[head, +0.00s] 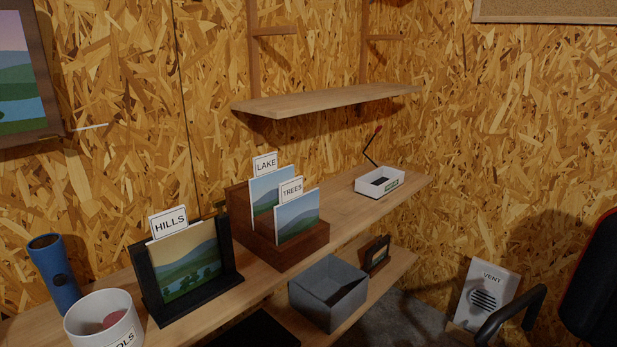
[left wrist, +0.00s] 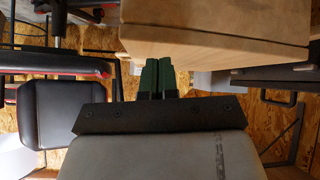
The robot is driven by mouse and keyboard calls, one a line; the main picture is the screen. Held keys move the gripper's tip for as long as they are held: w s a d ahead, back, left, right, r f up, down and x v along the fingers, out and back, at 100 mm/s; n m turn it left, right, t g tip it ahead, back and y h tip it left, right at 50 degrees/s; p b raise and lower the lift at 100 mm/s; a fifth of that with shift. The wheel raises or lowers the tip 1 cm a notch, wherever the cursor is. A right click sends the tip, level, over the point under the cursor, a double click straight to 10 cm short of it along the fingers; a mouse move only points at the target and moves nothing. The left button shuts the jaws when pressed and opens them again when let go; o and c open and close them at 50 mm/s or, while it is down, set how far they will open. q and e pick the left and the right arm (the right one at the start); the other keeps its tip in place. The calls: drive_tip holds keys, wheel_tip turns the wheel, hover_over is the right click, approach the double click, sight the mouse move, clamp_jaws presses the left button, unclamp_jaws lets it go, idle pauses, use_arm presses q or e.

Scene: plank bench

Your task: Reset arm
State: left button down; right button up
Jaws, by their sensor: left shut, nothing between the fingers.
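My left gripper (left wrist: 157,66) shows in the left wrist view, with its two green fingers together and nothing between them. It is close to a pale wooden board or block (left wrist: 215,35), which fills the upper part of that view. I cannot tell whether they touch. Neither gripper shows in the head view, and my right gripper is in no view.
The plank bench (head: 350,215) holds a HILLS picture stand (head: 190,265), a wooden rack (head: 300,248) with LAKE and TREES cards, a white bowl (head: 85,318), a blue cylinder (head: 57,285) and a white tray (head: 368,192). A grey bin (head: 325,305) stands lower. A chair (head: 597,285) is right.

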use_arm(q)
drive_tip(key=s+a+f+n+g+y, duration=0.2)
drive_tip(key=s+a+f+g+y, duration=0.1)
drive_tip(key=s+a+f, duration=0.6)
drive_tip(key=s+a+f+n+g+y, duration=0.25)
drive_tip(key=s+a+f, duration=0.35)
drive_tip(key=a, duration=0.5)
drive_tip(key=s+a+r+p, duration=0.1)
drive_tip(key=s+r+p, duration=0.4)
drive_tip(key=s+p, duration=0.6)
drive_tip(key=p, duration=0.3)
drive_tip(key=shift+s+a+r+m, duration=0.3)
drive_tip(key=shift+a+m, duration=0.05)
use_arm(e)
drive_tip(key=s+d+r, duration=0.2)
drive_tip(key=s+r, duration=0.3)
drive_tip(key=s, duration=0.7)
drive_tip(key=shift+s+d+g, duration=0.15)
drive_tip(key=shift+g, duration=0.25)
use_arm(q)
drive_tip(key=shift+y, duration=0.25)
